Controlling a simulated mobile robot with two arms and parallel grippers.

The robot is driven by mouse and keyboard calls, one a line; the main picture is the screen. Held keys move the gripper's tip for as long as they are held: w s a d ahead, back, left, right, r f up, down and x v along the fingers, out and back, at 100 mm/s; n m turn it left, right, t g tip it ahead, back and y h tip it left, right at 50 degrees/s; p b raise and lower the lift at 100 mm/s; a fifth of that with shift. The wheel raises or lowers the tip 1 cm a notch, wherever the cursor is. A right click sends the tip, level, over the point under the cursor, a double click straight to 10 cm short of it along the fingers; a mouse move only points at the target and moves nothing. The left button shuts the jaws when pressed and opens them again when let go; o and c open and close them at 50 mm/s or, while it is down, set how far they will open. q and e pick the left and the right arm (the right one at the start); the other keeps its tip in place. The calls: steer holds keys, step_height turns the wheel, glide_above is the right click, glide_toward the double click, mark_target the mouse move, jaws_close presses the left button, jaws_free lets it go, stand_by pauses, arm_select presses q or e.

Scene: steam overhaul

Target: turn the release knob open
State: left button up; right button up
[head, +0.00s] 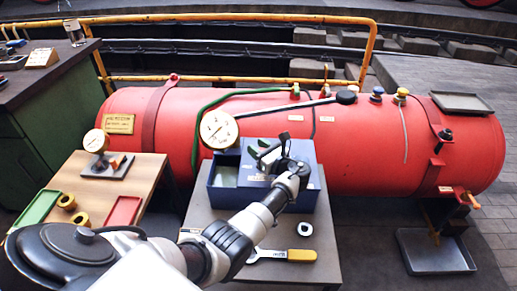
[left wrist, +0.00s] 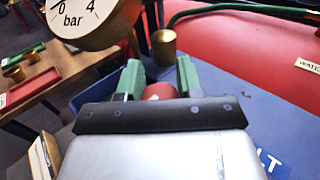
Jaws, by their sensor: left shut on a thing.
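The release knob is the red round knob (left wrist: 160,91) in the left wrist view, only its top showing between the fingers. My left gripper (left wrist: 158,80) has its two green fingers on either side of it and is shut on it. In the head view the left gripper (head: 268,157) is over the blue box (head: 308,200), and hides the knob there. A dial gauge (head: 218,130) stands at the box's back left; it also looms large in the left wrist view (left wrist: 90,14). My right gripper is in neither view.
A red tank (head: 365,150) lies behind the box, with a green hose (head: 200,110) near it. A yellow-handled wrench (head: 300,255) and a white ring (head: 305,228) lie on the grey table (head: 200,210). A wooden table (head: 145,180) with trays stands at left.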

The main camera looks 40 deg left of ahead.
arm_select(q)
steer(key=o, duration=0.9)
steer(key=r, duration=0.1)
steer(key=r+p, duration=0.1)
steer(key=r, duration=0.2)
steer(key=shift+d+r, duration=0.25)
steer(key=shift+r, duration=0.1)
steer(key=d+r, duration=0.2)
steer(key=d, duration=0.1)
steer(key=d+r, duration=0.2)
steer(key=d, duration=0.2)
steer(key=d+r, duration=0.2)
steer(key=d, duration=0.2)
steer(key=shift+w+d+r+p, duration=0.1)
steer(key=shift+w+r+p, duration=0.1)
steer(key=shift+p, duration=0.15)
